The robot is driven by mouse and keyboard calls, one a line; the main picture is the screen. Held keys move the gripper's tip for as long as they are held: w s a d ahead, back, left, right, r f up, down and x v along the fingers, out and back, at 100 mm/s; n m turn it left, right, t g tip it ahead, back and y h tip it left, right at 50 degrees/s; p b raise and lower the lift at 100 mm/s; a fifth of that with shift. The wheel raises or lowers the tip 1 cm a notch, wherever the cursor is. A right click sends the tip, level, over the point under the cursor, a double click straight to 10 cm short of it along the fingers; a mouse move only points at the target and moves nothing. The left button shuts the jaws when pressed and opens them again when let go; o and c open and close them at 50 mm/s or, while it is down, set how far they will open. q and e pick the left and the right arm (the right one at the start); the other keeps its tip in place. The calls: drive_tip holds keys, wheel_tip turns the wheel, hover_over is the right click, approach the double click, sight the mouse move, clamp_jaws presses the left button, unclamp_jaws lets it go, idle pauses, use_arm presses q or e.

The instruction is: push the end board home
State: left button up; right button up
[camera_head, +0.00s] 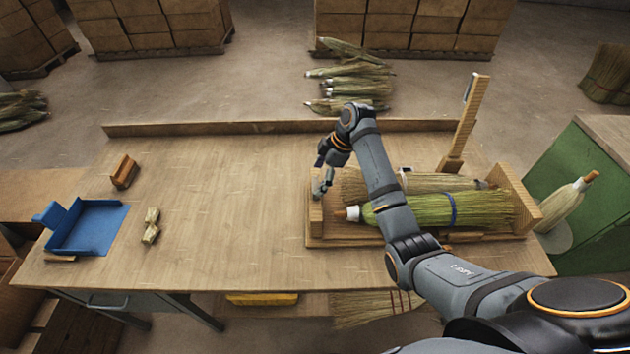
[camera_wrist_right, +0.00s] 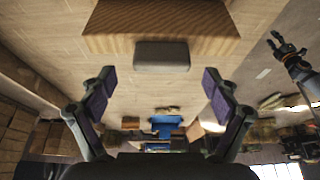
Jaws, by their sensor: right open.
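The end board (camera_head: 315,212) stands upright at the left end of the wooden tray (camera_head: 370,242). My right gripper (camera_head: 322,184) is open, at the end board's upper part in the head view; I cannot tell if they touch. In the right wrist view, my right gripper (camera_wrist_right: 158,74) has its fingers wide apart with nothing between them. A brown board (camera_wrist_right: 160,22) with a grey block (camera_wrist_right: 161,55) lies ahead of the fingertips. My left gripper (camera_wrist_right: 284,44) shows small at the right of the wrist view; its opening is unclear. It is not in the head view.
Brooms (camera_head: 445,210) lie in the tray, partly hidden by my right arm. A wooden post (camera_head: 465,125) stands behind it. The table (camera_head: 225,190) is clear between.

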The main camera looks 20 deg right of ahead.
sight(316, 183)
drive_tip(key=shift+x, duration=1.2)
drive_tip(key=shift+s+a+f, duration=0.1)
drive_tip(key=shift+a+f, duration=0.1)
drive_tip(key=shift+f, duration=0.15)
use_arm(q)
drive_tip(key=shift+w+r+t, duration=0.3)
drive_tip(key=shift+w+r, duration=0.15)
drive_tip(key=shift+w, duration=0.4)
